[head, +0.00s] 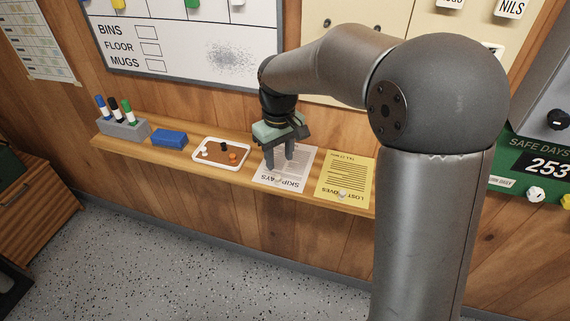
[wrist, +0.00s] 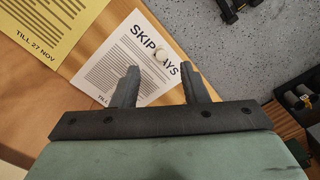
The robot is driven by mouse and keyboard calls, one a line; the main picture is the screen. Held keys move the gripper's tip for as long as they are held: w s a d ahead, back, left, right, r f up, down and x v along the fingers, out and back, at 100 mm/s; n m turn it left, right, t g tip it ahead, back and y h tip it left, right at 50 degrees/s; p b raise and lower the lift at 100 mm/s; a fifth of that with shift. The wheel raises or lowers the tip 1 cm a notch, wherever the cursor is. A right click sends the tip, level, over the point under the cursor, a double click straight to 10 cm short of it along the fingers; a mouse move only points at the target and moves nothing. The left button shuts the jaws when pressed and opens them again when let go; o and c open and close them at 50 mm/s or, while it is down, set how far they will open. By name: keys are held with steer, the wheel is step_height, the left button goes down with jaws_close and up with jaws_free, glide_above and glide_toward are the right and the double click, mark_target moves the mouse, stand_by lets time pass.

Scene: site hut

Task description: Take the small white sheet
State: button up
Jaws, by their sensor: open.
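The small white sheet (head: 297,166) lies on the wooden shelf in the head view, headed "SKIP DAYS". It also shows in the wrist view (wrist: 122,66), where a round whitish knob or magnet (wrist: 161,53) sits over its heading. My gripper (head: 280,168) is over the left part of the sheet, pointing down. In the wrist view my gripper (wrist: 158,80) has its two fingers apart with nothing held between them.
A yellow sheet (head: 345,176) lies right of the white one on the narrow shelf (head: 225,171). To the left are a white-rimmed tray (head: 204,163) with small pieces, a blue block (head: 169,138) and a grey marker holder (head: 124,130). A whiteboard (head: 185,45) hangs behind.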

mark_target(278, 176)
steer(key=shift+w+a+f+p, duration=0.15)
steer(key=shift+f+p, duration=0.1)
steer(key=shift+f, duration=1.55)
steer(key=shift+w+a+f+p, duration=0.1)
steer(key=shift+f+p, duration=0.15)
steer(key=shift+f, duration=1.5)
jaws_close()
